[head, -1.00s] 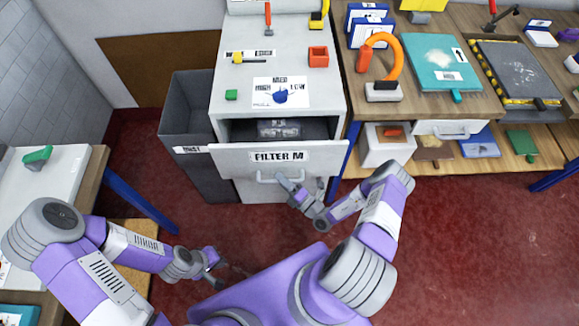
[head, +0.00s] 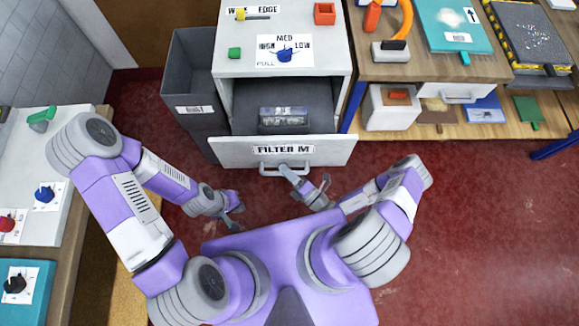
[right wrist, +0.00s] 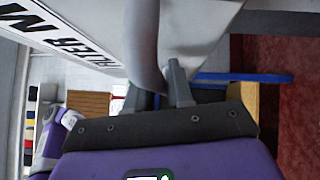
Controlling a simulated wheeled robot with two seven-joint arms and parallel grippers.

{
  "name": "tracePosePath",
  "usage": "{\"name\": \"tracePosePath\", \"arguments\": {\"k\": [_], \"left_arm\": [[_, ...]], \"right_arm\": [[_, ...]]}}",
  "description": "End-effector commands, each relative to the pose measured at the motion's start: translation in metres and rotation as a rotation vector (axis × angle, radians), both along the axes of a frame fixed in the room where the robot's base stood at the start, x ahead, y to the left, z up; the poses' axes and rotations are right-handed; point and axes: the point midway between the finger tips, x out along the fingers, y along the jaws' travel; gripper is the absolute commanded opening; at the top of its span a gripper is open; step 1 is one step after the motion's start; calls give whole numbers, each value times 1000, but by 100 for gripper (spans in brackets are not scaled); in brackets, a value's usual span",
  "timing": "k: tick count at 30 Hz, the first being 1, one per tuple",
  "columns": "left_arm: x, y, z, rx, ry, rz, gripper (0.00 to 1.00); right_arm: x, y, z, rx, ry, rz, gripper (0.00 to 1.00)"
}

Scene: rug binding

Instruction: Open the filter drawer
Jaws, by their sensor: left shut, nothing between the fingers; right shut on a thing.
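The filter drawer (head: 232,147), with a white front labelled "FILTER M", stands well out of the white cabinet (head: 340,52). A dark filter cartridge (head: 283,119) lies inside it on the dark drawer floor. My right gripper (head: 291,174) is shut on the drawer's grey handle (head: 306,169). In the right wrist view the handle (right wrist: 146,45) passes between the fingers of the gripper (right wrist: 158,85), close to the drawer front. My left gripper (head: 236,212) is shut and empty, low over the floor, left of the right gripper and apart from the drawer.
A dark grey bin (head: 188,100) stands left of the cabinet. A wooden bench (head: 410,72) with shelves is at the right, and another table (head: 80,125) is at the left. The red floor (head: 465,200) at the right is clear.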

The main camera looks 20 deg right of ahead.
Motion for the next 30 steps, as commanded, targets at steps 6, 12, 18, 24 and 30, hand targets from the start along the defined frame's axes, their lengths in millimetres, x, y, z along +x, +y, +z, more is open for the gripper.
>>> {"name": "tracePosePath", "arguments": {"k": [6, 12, 18, 24, 30], "left_arm": [[0, 0, 0, 0, 0, 0, 0], [0, 0, 0, 0, 0, 0, 0], [0, 0, 0, 0, 0, 0, 0], [0, 0, 0, 0, 0, 0, 0], [0, 0, 1, 0, 0, 0, 0]], "right_arm": [[-1, 0, 0, 0, -1, 2, 0], [-1, 0, 0, 0, 0, 2, 30], [-1, 0, 0, 0, 0, 1, 42], [-3, -2, -1, -1, 1, 1, 42], [-26, -17, -5, -2, 3, -2, 42]]}}
